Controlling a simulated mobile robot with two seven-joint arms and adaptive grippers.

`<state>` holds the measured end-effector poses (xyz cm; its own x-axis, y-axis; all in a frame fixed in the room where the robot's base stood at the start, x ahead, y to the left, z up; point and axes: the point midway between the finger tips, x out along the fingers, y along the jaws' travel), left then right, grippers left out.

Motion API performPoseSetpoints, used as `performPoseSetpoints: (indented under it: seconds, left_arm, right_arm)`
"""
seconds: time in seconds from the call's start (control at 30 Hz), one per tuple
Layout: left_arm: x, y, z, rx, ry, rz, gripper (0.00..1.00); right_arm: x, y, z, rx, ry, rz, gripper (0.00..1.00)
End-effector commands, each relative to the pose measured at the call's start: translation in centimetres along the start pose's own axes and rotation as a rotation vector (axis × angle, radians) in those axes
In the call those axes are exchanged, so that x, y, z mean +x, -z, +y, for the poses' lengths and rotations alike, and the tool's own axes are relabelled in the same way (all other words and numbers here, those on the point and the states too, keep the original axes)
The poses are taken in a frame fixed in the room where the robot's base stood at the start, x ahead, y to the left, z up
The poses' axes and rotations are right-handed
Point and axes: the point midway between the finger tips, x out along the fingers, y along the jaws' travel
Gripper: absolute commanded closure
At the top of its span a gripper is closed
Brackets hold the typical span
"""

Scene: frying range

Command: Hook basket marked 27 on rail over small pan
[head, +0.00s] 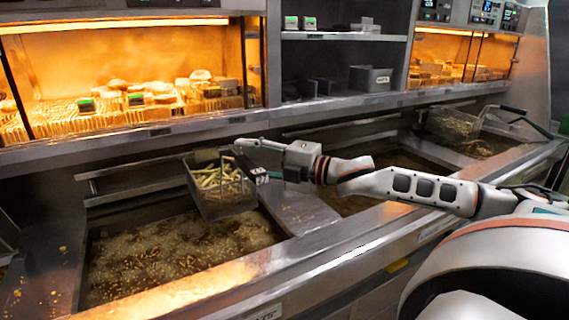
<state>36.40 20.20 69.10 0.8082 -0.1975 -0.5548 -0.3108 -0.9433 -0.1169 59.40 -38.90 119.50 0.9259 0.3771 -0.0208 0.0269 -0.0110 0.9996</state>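A wire basket (217,192) filled with pale fries hangs over the near left frying pan (175,255), above its bubbling oil. My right gripper (259,163) is at the basket's right side and appears shut on its handle, which the fingers mostly hide. A metal rail (135,190) runs along the back wall behind the basket. I cannot tell whether the basket touches the rail. No number 27 is readable on the basket. Another pan (350,203) lies to the right, partly hidden by my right arm. My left gripper is out of view.
A second basket (453,124) with a long black handle sits at the far right pan. A lit warming cabinet (130,80) stands above the back ledge. A metal divider (300,212) separates the pans, and a steel front edge (330,245) runs along the range.

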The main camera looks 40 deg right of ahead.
Motion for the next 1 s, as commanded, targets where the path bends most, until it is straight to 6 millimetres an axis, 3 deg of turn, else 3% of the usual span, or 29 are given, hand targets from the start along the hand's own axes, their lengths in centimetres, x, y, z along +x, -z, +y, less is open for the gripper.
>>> performPoseSetpoints:
  seconds: [1.0]
  left_arm:
    - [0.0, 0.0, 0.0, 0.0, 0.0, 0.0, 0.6]
  right_arm:
    - [-5.2, 0.2, -0.1, 0.003, 0.001, 0.005, 0.64]
